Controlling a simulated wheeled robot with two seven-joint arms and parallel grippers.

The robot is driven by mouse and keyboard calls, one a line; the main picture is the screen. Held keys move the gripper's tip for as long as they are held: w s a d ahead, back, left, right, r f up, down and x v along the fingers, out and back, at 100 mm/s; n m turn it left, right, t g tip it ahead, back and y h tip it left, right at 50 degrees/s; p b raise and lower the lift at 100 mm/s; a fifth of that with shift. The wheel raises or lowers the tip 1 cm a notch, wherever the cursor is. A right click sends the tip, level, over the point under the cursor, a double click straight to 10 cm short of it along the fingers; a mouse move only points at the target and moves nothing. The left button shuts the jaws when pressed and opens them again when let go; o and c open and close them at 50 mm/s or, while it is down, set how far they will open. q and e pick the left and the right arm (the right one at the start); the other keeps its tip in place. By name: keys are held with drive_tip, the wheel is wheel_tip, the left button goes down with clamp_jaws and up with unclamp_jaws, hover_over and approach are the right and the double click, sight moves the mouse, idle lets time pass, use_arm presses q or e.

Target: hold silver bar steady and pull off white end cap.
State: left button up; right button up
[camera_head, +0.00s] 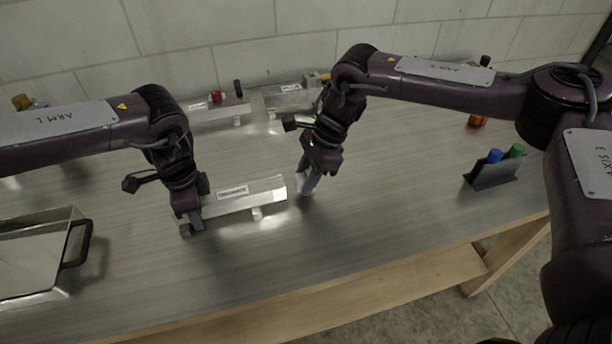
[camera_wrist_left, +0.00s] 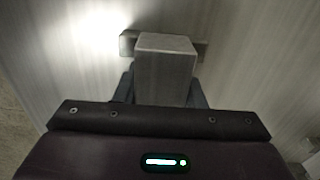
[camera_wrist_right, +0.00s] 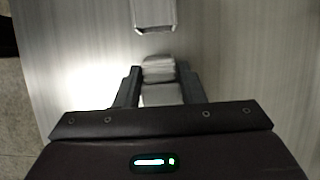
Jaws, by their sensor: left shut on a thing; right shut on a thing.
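The silver bar (camera_head: 245,197) lies across the middle of the table on small supports, with a label on its top. My left gripper (camera_head: 188,226) is shut on its left end; the left wrist view shows that end (camera_wrist_left: 166,65) between the fingers. My right gripper (camera_head: 307,188) is just right of the bar's other end, shut on the white end cap (camera_wrist_right: 160,82). In the right wrist view a gap of bare table separates the cap from the bar's end (camera_wrist_right: 154,15). The fingers partly hide the cap in the head view.
A metal tray (camera_head: 40,245) with a black handle stands at the left. Behind are two more labelled bars (camera_head: 215,112) (camera_head: 290,95) with red and black items. A dark holder (camera_head: 492,174) with blue and green pieces stands at the right. The table front is clear.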

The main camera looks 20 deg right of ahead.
sight(306, 177)
drive_tip(key=shift+r, duration=4.3)
use_arm(q)
drive_tip(key=o, duration=1.2)
wheel_tip(306, 177, up, 12)
